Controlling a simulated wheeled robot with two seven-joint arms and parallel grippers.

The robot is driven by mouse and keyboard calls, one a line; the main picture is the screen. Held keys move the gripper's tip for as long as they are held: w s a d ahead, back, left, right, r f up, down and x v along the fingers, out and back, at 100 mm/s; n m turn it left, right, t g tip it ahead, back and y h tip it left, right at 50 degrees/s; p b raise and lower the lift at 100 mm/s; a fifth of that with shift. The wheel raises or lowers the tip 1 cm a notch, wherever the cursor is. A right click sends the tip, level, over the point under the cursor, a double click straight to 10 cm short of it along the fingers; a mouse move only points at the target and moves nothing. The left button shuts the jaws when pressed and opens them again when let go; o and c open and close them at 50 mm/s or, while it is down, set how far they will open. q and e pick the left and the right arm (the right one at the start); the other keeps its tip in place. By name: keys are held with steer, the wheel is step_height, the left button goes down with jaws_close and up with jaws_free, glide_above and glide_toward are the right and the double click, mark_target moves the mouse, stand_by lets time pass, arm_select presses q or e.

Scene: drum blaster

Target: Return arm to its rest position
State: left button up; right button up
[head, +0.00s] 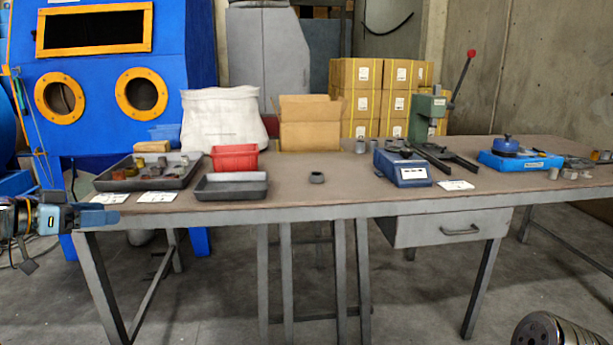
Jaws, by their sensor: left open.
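My left arm comes in at the left edge of the head view. Its gripper (98,216) is just off the left front corner of the workbench (330,205), at about the height of the top. It points to the right, is open, and nothing shows between its fingers. A rounded metal part, probably of my right arm, shows at the bottom right corner. My right gripper is out of the picture.
The bench holds a dark tray of metal parts (110,184), an empty dark tray (232,191), a red bin (235,160), a small dark ring (317,178), a blue scale (402,170) and a green press (428,118). A blue blasting cabinet (100,95) stands behind left.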

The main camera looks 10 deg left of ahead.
arm_select(q)
steer(key=w+d+f+n+g, duration=0.15)
steer(key=d+f, duration=0.25)
steer(key=f, duration=0.8)
steer(key=w+d+f+n+g+y, duration=0.1)
steer(key=d+f+n+g, duration=0.3)
steer(key=f, duration=0.8)
steer(key=w+d+f+n+g, duration=0.1)
steer(key=d+f, duration=0.4)
steer(key=f, duration=0.7)
steer(key=s+d+f+g+y, duration=0.1)
steer(key=s+d+f, duration=0.3)
steer(key=d+f, duration=0.25)
steer(key=s+d+f+g, duration=0.2)
steer(key=s+d+f, duration=0.1)
steer(key=d+f, duration=0.3)
steer(key=s+d+f+g, duration=0.1)
steer(key=s+d+f, duration=0.3)
steer(key=s, duration=0.4)
steer(key=s+d+f+g, duration=0.1)
steer(key=s+d+f, duration=0.3)
steer(key=s+d, duration=0.3)
steer(key=shift+s+f+y, duration=0.4)
steer(key=shift+s, duration=0.4)
